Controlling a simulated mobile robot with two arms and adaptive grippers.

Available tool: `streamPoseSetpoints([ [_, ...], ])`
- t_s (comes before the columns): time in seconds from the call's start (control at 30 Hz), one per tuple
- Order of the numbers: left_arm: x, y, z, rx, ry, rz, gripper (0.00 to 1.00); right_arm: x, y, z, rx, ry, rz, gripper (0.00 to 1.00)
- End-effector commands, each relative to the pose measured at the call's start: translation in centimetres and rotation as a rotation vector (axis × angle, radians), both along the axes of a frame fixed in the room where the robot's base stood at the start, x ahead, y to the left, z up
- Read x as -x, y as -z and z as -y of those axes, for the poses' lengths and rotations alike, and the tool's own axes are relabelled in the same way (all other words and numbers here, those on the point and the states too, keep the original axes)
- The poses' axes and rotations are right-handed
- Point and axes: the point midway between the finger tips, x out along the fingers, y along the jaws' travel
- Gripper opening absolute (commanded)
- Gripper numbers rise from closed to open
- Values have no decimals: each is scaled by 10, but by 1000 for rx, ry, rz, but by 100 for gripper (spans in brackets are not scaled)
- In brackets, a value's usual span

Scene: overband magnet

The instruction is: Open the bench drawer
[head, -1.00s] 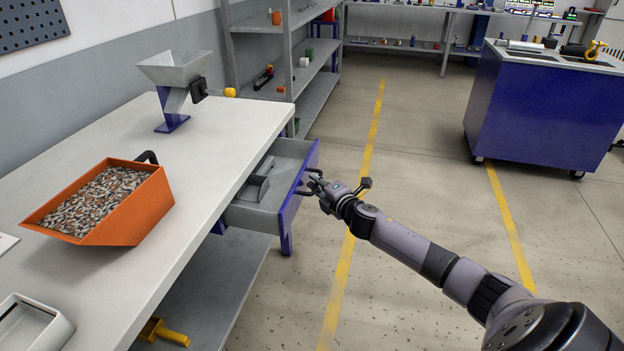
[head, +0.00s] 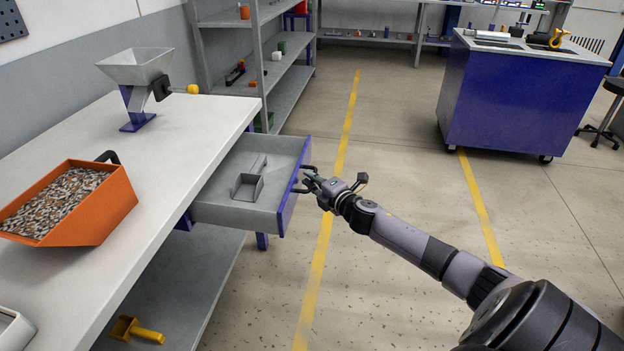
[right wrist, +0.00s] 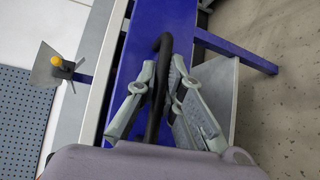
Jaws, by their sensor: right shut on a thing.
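The bench drawer (head: 222,212) is a grey tray with a blue front, pulled out from under the white-topped bench (head: 190,140). A grey scoop-like piece (head: 247,187) lies inside it. The dark drawer handle (head: 302,182) is on the blue front, and it also shows in the right wrist view (right wrist: 158,90). My right gripper (head: 312,182) is at the front, shut on the handle. In the right wrist view its fingers (right wrist: 157,95) lie on both sides of the dark bar. My left gripper is not in view.
An orange bin of scrap pieces (head: 105,205) and a grey hopper (head: 137,75) stand on the bench. A yellow tool (head: 137,330) lies on the lower shelf. A blue cabinet (head: 510,95) stands at the back right. The floor between is free.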

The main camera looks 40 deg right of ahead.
Motion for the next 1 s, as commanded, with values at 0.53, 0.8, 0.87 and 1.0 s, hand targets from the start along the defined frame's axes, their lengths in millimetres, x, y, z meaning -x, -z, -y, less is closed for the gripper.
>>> streamPoseSetpoints([
  [0.53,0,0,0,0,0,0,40,0,0,0,0,0,0,30],
  [0.8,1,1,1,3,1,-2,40,12,0,-1,0,0,-2,30],
  [0.87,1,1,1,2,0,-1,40,20,-1,-2,0,-1,-3,30],
  [1.0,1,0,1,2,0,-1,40,41,-3,-5,-1,-2,-3,30],
])
